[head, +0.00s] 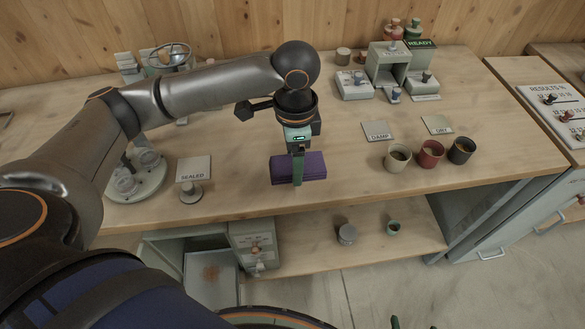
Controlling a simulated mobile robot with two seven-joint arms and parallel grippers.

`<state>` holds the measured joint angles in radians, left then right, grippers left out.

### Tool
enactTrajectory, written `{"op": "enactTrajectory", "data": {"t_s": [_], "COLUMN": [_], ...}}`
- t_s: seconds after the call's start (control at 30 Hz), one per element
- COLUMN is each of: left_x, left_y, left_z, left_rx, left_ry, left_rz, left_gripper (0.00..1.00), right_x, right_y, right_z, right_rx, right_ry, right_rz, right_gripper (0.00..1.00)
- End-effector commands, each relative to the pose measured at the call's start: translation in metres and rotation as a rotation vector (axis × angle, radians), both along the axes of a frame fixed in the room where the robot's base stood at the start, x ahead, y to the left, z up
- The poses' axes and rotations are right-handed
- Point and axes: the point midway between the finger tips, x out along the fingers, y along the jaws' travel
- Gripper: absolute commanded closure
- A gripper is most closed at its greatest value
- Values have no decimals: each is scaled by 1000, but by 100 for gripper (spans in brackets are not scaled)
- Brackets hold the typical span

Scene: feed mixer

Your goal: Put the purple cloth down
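The purple cloth (314,168) is a folded, block-like bundle near the front edge of the workbench, at the middle of the view. My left gripper (297,168) points down at it. One green finger lies across the cloth's front face and the other is hidden behind it; the gripper looks shut on the cloth. I cannot tell whether the cloth's underside touches the bench. Two green tips at the bottom edge look like my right gripper (413,324), apart with nothing between them.
A SEALED card (194,168) with a knob stands to the left. DAMP (377,131) and DRY (437,125) cards and three cups (430,153) stand to the right. A grey-green device (386,64) is behind. The bench (345,188) is clear just right of the cloth.

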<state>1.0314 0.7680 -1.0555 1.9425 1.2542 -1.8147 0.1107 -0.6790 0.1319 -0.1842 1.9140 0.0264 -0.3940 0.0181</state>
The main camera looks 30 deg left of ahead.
Motion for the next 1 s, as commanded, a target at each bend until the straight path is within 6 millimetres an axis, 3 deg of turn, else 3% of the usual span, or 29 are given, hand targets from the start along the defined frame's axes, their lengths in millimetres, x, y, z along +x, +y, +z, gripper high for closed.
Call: {"op": "enactTrajectory", "data": {"t_s": [0.1,0.37,0.57,0.97,1.0], "left_x": [11,24,24,24,24], "left_y": [9,18,19,18,18], "left_z": [-18,-36,-64,-68,-69], "left_rx": [0,-1,0,-1,-2], "left_ry": [0,1,0,-1,-1], "left_rz": [4,4,0,0,0], "left_gripper": [81,81,81,81,25], "right_x": [0,0,0,0,0], "right_y": [0,0,0,0,0], "right_z": [-3,-5,-5,-3,-3], "right_rx": [0,0,1,1,1], "right_ry": [0,0,0,0,0], "right_rz": [0,0,-1,-1,-1], "right_gripper": [0,0,0,0,0]}}
